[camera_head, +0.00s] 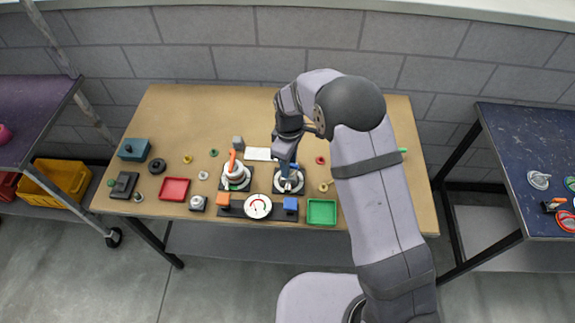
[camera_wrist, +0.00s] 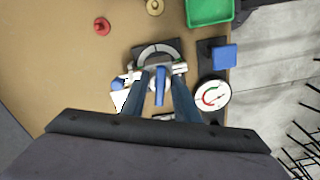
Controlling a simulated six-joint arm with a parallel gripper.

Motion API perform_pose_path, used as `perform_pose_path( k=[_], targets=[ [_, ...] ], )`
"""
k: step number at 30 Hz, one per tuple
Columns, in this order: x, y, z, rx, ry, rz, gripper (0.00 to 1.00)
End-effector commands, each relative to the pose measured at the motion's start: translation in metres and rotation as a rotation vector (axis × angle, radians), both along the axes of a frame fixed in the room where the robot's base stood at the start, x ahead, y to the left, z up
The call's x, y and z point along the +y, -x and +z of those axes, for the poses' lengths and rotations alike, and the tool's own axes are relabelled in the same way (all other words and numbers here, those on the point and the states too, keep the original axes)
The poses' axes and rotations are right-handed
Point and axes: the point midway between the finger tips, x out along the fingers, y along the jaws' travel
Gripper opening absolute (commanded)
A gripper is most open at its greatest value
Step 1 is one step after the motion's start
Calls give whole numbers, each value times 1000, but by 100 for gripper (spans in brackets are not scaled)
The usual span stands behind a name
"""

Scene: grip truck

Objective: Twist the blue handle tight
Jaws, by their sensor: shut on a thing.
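The blue handle (camera_wrist: 159,86) stands up between the two fingers of my gripper (camera_wrist: 160,80) in the wrist view. My gripper is shut on it. The handle sits on a round white base with a scale (camera_wrist: 150,67) on a dark square plate (camera_wrist: 172,46). In the head view my gripper (camera_head: 288,163) points down over this white base (camera_head: 290,184), and my wrist and fingers hide most of the handle. A small blue knob (camera_wrist: 117,84) shows at the left side of the base in the wrist view.
A similar white base (camera_head: 236,178) with an orange handle (camera_head: 232,160) stands to the left. In front are a round gauge (camera_head: 258,207), an orange block (camera_head: 222,199), a blue block (camera_head: 291,204) and a green tray (camera_head: 321,212). A red tray (camera_head: 174,189) lies farther left.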

Motion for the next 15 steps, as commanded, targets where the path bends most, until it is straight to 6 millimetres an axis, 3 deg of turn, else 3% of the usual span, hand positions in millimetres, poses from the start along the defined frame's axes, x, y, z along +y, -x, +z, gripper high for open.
perform_pose_path(
  k=[6, 7, 15],
  targets=[
    [0, 0, 0, -1, -1, -14, 8],
    [0, 0, 0, -1, -1, -14, 30],
    [0, 0, 0, 0, 0, -13, 31]
  ],
)
